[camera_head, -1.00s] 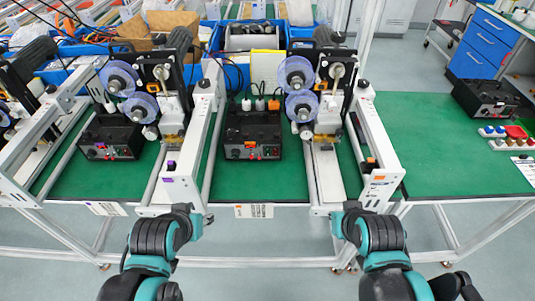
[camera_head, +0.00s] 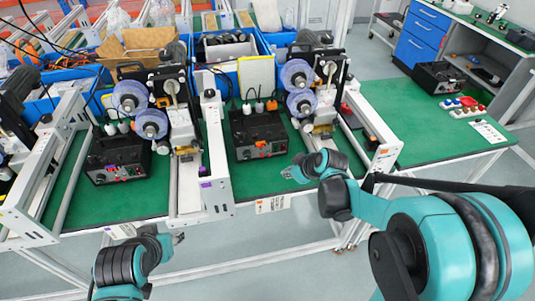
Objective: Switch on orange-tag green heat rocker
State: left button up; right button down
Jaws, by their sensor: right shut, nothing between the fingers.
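The black control box with an orange tag (camera_head: 258,132) stands on the green mat at the middle station. Small coloured switches show low on its front face, beside the orange tag (camera_head: 246,154). The green heat rocker is too small to tell apart, and so is its position. My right gripper (camera_head: 290,173) is shut and empty, just below and to the right of that front face, apart from it. My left gripper (camera_head: 179,239) is low at the left, in front of the table edge, away from the box; its fingers are too small to read.
A similar black box with a purple tag (camera_head: 117,158) stands at the left station. White rails and blue spool machines (camera_head: 300,88) flank the middle box. Blue bins (camera_head: 224,48) stand behind. At right, another black box (camera_head: 440,77) and button blocks (camera_head: 468,108) sit on open green mat.

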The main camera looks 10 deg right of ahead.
aim_at(276, 148)
jog(key=shift+w+a+f, duration=0.1)
jog(key=shift+f, duration=0.1)
jog(key=shift+w, duration=0.15)
jog(key=shift+w+a+f+b, duration=0.1)
jog(key=shift+w+f+b, duration=0.15)
jog(key=shift+w, duration=1.15)
jog(key=shift+w+d+f+b, duration=0.1)
jog(key=shift+w+f+b, duration=0.15)
jog(key=shift+w, duration=1.15)
jog(key=shift+w+a+f+b, duration=0.15)
jog(key=shift+w+b, duration=0.2)
jog(key=shift+w, duration=1.05)
jog(key=shift+w, duration=0.1)
jog(key=shift+w, duration=0.3)
jog(key=shift+w+f, duration=0.1)
jog(key=shift+w, duration=0.25)
jog(key=shift+s, duration=0.15)
jog(key=shift+s, duration=0.65)
